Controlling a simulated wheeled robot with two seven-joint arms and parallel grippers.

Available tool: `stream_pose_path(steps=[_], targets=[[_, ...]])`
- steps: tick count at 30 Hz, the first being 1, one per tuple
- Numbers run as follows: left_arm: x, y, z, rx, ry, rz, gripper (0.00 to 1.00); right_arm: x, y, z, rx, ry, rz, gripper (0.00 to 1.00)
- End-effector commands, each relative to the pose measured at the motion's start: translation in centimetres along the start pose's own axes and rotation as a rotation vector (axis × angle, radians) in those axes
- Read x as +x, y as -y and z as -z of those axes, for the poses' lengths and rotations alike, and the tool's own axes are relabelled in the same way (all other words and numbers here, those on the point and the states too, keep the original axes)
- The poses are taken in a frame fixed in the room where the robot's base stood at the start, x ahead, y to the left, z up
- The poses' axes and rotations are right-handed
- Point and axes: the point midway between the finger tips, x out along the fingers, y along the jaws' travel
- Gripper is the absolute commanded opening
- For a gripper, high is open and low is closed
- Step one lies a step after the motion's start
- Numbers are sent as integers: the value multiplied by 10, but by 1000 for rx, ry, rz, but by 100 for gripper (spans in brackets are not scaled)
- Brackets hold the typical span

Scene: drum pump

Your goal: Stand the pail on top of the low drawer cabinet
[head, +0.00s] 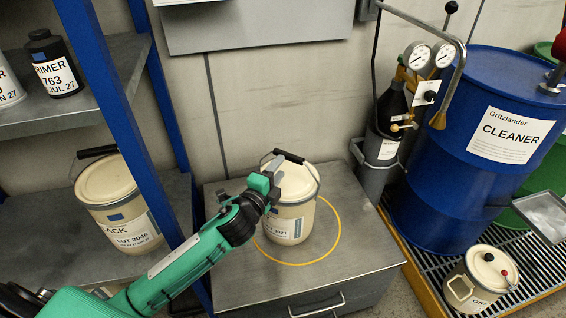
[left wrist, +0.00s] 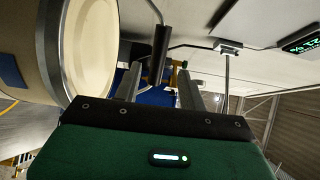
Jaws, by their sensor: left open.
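A cream pail (head: 291,222) with a lot label stands upright on top of the low drawer cabinet (head: 345,272), inside a yellow ring marked there. Its wire handle is raised, with a black grip (head: 290,157) above the lid. My left gripper (head: 272,172) is open at the pail's upper left side, close to the handle. In the left wrist view, the pail (left wrist: 35,45) fills the left side, and the black handle grip (left wrist: 159,52) shows between the open fingers (left wrist: 160,88). I cannot tell whether a finger touches it. My right gripper is not in view.
A blue-posted shelf (head: 160,85) at left holds a second pail (head: 120,205) and a dark bottle (head: 55,65). At right are a gas cylinder (head: 385,140), a blue cleaner drum (head: 470,150) and a small can (head: 478,282) on a grating. The cabinet's front top is clear.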

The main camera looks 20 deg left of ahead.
Motion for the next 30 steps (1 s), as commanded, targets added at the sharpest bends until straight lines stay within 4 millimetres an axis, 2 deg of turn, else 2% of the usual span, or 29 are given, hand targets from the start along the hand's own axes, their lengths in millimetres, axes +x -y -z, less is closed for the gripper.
stream_pose_path(steps=[3,9,19,23,26,30], targets=[[-23,0,0,0,-1,-3,41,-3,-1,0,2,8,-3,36],[-54,-1,0,-1,0,-2,41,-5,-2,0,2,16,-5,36],[-80,-4,0,-35,12,-17,41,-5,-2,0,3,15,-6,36],[-105,-33,1,-274,103,-142,41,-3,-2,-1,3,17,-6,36],[-144,-72,7,-584,239,-315,41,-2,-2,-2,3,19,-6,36],[-213,-121,30,-999,460,-577,41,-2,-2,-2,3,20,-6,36]])
